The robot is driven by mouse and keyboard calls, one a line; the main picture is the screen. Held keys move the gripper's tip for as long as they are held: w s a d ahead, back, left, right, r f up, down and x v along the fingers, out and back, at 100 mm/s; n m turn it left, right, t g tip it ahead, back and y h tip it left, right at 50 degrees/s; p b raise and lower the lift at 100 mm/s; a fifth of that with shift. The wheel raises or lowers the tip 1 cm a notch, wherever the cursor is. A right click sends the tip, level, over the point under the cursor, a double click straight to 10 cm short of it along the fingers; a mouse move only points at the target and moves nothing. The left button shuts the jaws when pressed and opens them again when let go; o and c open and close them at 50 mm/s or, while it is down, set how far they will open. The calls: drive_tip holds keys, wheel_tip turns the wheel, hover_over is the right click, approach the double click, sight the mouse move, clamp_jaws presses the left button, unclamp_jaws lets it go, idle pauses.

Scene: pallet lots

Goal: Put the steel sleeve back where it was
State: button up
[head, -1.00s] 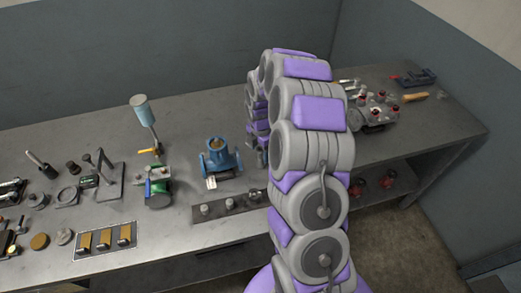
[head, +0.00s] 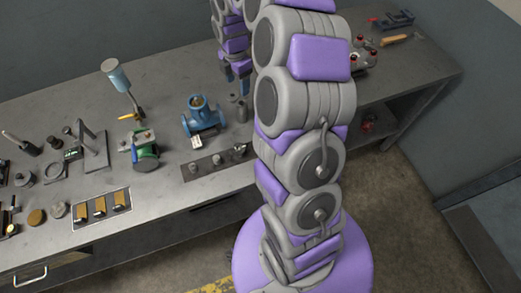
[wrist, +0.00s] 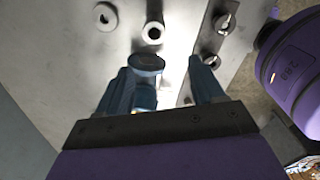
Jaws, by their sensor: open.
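Two small hollow steel cylinders stand on the bench to the right of the blue valve body (head: 202,118). The front one (head: 241,110) looks taller in the head view; the rear one (head: 233,97) is smaller. The wrist view shows their open tops, one (wrist: 153,33) and the other (wrist: 105,16). I cannot tell which is the steel sleeve.
A dark plate with several pegs (head: 205,165) lies at the bench front. A green pump (head: 144,152) and a stand (head: 95,155) are to the left. A tray with brass blocks (head: 82,219) is front left. Bare bench (head: 170,85) shows behind the valve.

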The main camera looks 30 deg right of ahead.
drive_tip(key=s+a+r+m, duration=0.4)
drive_tip(key=s+a+r, duration=0.2)
drive_tip(key=s+a, duration=0.15)
drive_tip(key=s+a+r+m, duration=0.2)
drive_tip(key=s+m, duration=0.5)
drive_tip(key=s, duration=0.7)
drive_tip(key=s+a+r+m+g, duration=0.1)
drive_tip(key=s+a+r+m, duration=0.1)
drive_tip(key=s+m, duration=0.6)
drive_tip(key=s+a, duration=0.1)
drive_tip(key=s, duration=0.5)
drive_tip(key=shift+a+r+m+g, duration=0.2)
drive_tip(key=shift+a+m+g, duration=0.1)
